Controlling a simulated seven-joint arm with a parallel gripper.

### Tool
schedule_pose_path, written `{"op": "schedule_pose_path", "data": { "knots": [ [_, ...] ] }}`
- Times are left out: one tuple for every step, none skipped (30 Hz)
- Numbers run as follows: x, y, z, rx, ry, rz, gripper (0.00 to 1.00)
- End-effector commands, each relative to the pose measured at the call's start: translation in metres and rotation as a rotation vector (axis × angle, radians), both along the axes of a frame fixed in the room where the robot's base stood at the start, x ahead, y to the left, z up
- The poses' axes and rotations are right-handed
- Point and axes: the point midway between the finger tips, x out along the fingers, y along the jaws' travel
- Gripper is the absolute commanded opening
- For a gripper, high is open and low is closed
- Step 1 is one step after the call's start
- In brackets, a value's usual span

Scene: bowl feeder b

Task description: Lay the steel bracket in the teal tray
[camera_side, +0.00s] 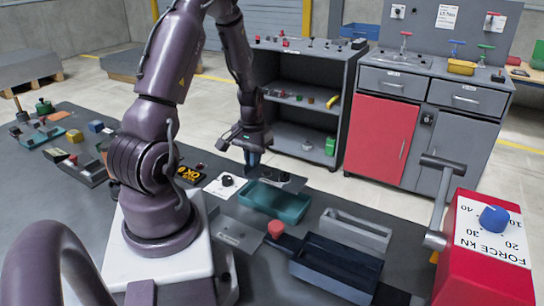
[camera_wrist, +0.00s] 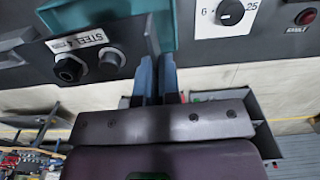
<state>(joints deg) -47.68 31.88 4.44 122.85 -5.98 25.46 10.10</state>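The teal tray (camera_side: 290,213) lies on the dark bench in the middle of the side view, and its teal edge (camera_wrist: 105,12) shows at the top of the wrist view. My gripper (camera_side: 252,160) points down just behind the tray's left end, apart from it. In the wrist view, its two blue fingers (camera_wrist: 157,70) stand close together with a narrow gap. A small grey part shows at their tips, and I cannot tell whether they grip it. I cannot pick out the steel bracket for certain in either view.
A grey tray (camera_side: 357,232) and a dark blue tray (camera_side: 335,267) lie right of the teal tray. A red knob (camera_side: 276,229) stands in front of it. A red force unit with a lever (camera_side: 490,250) stands at the right. A knob panel (camera_side: 226,182) is near my gripper.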

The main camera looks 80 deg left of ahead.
Motion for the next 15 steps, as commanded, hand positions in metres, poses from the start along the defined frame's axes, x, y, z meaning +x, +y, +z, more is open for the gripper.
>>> {"op": "schedule_pose_path", "data": {
  "knots": [
    [-0.0027,0.0025,-0.0023,-0.001,-0.001,0.007,0.00],
    [-0.0038,0.0036,-0.0037,-0.001,-0.001,0.008,0.00],
    [-0.0044,0.0048,-0.0055,0.000,-0.001,0.005,0.00],
    [-0.0030,0.0051,-0.0066,0.000,-0.001,-0.004,0.00],
    [-0.0013,0.0055,-0.0070,0.001,-0.002,-0.013,0.00],
    [-0.0003,0.0068,-0.0070,0.001,-0.002,-0.019,0.00],
    [0.0001,0.0076,-0.0070,0.001,-0.002,-0.022,0.00],
    [0.0005,0.0083,-0.0069,0.001,-0.002,-0.024,0.00],
    [0.0010,0.0089,-0.0068,0.001,-0.002,-0.027,0.00],
    [0.0012,0.0091,-0.0068,0.001,-0.002,-0.029,0.00],
    [0.0011,0.0090,-0.0067,0.001,-0.002,-0.030,0.00],
    [0.0010,0.0089,-0.0067,0.000,-0.003,-0.031,0.00],
    [0.0011,0.0089,-0.0067,0.001,-0.002,-0.031,0.00],
    [0.0011,0.0089,-0.0067,0.001,-0.002,-0.031,0.00],
    [0.0010,0.0088,-0.0066,0.001,-0.002,-0.031,0.00]
  ]
}}
